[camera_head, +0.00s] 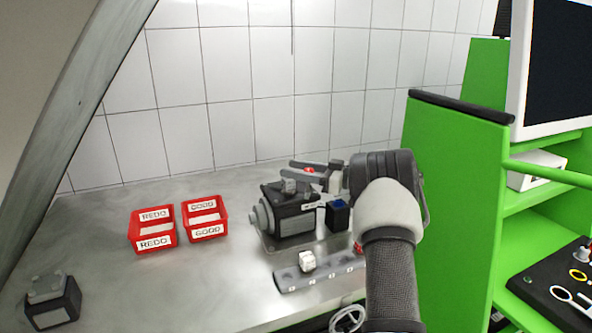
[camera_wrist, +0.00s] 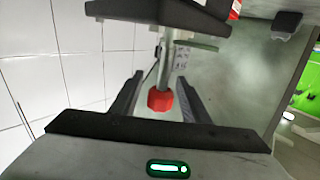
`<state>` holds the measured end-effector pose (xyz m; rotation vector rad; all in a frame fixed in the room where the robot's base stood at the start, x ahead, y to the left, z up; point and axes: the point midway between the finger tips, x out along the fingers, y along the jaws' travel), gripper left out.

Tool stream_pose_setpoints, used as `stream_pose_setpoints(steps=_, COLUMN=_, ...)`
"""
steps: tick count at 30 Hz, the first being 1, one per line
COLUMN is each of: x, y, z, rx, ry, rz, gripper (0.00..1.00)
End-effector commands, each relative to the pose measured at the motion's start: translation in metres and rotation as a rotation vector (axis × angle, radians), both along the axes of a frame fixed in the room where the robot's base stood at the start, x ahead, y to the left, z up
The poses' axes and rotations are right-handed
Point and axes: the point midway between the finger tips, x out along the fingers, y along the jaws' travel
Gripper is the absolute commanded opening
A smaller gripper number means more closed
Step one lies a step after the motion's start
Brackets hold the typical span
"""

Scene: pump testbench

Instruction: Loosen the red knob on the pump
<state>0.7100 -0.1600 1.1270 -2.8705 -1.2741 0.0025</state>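The pump (camera_head: 285,212) is a dark grey block with a round grey flange, standing on the steel table in the head view. The red knob (camera_head: 309,170) shows as a small red spot behind the pump's top. My gripper (camera_head: 293,164) reaches in from the right, its fingers on either side of the knob. In the wrist view the red knob (camera_wrist: 160,100) sits at the end of a grey stem, between the two dark fingers of my gripper (camera_wrist: 160,78). The fingers are apart, with a visible gap on each side of the knob.
Red bins marked REDO (camera_head: 153,243) and GOOD (camera_head: 207,231) stand left of the pump. A grey strip (camera_head: 290,280) with a white part lies in front. A dark block (camera_head: 52,312) is at far left. A green rack (camera_head: 455,200) stands right; tiled wall behind.

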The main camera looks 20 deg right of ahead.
Motion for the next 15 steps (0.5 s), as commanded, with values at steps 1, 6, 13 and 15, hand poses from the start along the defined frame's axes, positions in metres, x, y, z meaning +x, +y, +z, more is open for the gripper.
stream_pose_setpoints(steps=1, x=0.000, y=0.000, z=0.000, rx=-0.001, ry=-0.001, rz=0.000, gripper=0.42)
stream_pose_setpoints(steps=6, x=0.000, y=0.000, z=0.005, rx=-0.001, ry=-0.002, rz=-0.001, gripper=0.42)
stream_pose_setpoints(steps=13, x=0.000, y=0.000, z=0.042, rx=-0.002, ry=-0.006, rz=-0.001, gripper=0.42)
stream_pose_setpoints(steps=15, x=0.000, y=0.000, z=0.056, rx=-0.001, ry=-0.004, rz=-0.001, gripper=0.42)
